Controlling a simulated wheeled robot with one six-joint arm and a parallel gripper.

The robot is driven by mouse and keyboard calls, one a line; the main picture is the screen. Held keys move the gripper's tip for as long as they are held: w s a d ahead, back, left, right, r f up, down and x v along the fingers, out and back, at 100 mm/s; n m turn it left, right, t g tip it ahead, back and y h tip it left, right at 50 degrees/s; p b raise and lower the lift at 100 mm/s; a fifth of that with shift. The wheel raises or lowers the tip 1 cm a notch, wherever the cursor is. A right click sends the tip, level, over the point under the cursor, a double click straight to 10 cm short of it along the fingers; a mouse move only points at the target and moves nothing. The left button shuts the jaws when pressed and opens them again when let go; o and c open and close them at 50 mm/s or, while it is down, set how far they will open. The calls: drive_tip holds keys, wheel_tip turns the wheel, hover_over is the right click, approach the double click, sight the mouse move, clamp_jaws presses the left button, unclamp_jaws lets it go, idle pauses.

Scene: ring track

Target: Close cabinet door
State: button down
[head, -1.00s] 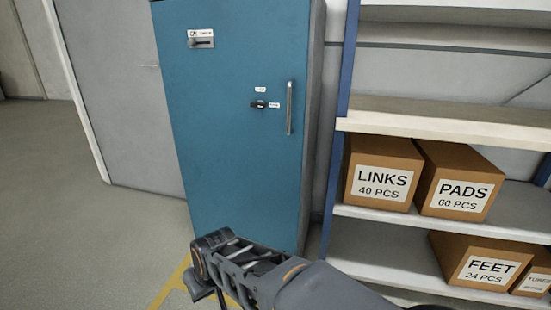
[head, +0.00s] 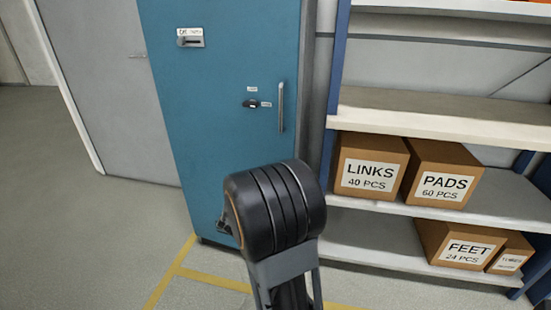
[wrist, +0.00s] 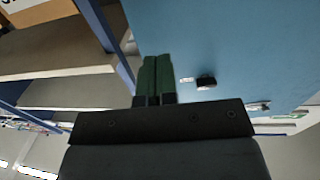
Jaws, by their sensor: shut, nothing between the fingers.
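The blue cabinet door (head: 215,120) stands upright in the middle of the head view, with a vertical metal handle (head: 281,107) near its right edge. A small black latch (head: 250,104) sits left of the handle. The door looks flush with the cabinet, but I cannot tell whether a small gap is left. In the wrist view the blue door (wrist: 240,45) fills the upper right, and the black latch shows there too (wrist: 206,82). My gripper (wrist: 156,60) has green fingers pressed together and empty, in front of the door's edge area. Contact cannot be told. My arm hides the lower door in the head view.
A grey door (head: 110,90) is on the left. The floor (head: 90,220) at the left is clear, with yellow lines near the cabinet.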

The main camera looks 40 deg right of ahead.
sight(278, 156)
drive_tip(key=b+x, duration=0.3)
drive_tip(key=x, duration=1)
drive_tip(key=shift+d, duration=0.2)
